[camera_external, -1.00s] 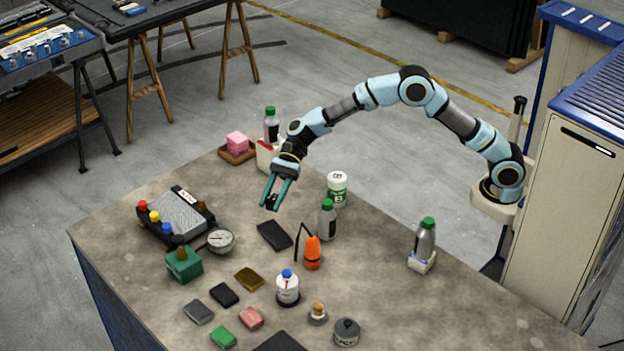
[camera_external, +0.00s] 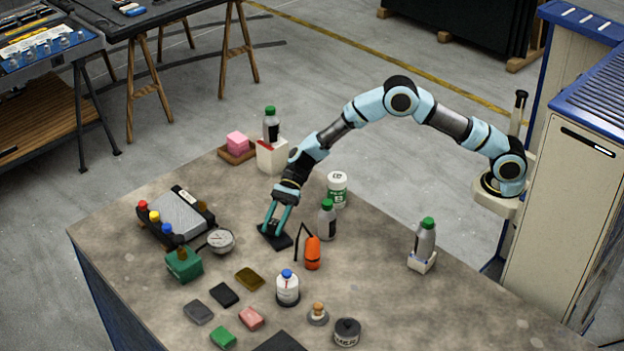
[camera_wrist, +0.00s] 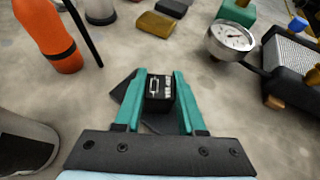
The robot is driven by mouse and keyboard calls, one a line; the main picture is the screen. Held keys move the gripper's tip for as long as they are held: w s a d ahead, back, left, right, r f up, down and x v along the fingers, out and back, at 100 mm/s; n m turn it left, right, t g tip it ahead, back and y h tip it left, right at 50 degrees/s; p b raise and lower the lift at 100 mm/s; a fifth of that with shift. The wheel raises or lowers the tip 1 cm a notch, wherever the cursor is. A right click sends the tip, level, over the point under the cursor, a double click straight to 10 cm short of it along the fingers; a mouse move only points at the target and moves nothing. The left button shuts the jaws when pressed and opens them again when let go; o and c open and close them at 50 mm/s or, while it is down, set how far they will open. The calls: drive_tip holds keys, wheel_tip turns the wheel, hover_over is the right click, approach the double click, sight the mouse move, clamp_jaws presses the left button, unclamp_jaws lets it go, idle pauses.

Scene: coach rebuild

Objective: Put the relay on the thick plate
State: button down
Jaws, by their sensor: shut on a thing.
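My gripper (camera_external: 277,222) is shut on the relay, a small black block with white markings on its face. The relay (camera_wrist: 160,88) sits between the teal fingers in the wrist view. The thick plate (camera_external: 284,241), a flat dark slab, lies on the bench under my gripper. In the wrist view part of the plate (camera_wrist: 124,88) shows left of and behind the relay, and my fingers hide the rest. The relay is over the plate, at or very near its surface; I cannot tell whether they touch.
An orange bottle (camera_external: 312,254) with a thin black tube stands right of the plate, and a green-capped bottle (camera_external: 327,222) is behind it. A dial gauge (camera_external: 220,241) is to the left. Several small blocks lie in front. A white container (camera_external: 272,155) stands behind my gripper.

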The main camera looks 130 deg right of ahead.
drive_tip(key=shift+f, duration=0.2)
drive_tip(key=shift+c, duration=2.4)
unclamp_jaws()
drive_tip(key=shift+r, duration=0.1)
drive_tip(key=shift+r, duration=0.15)
drive_tip(key=b+v, duration=0.3)
drive_tip(key=v, duration=0.9)
drive_tip(key=shift+a, duration=0.15)
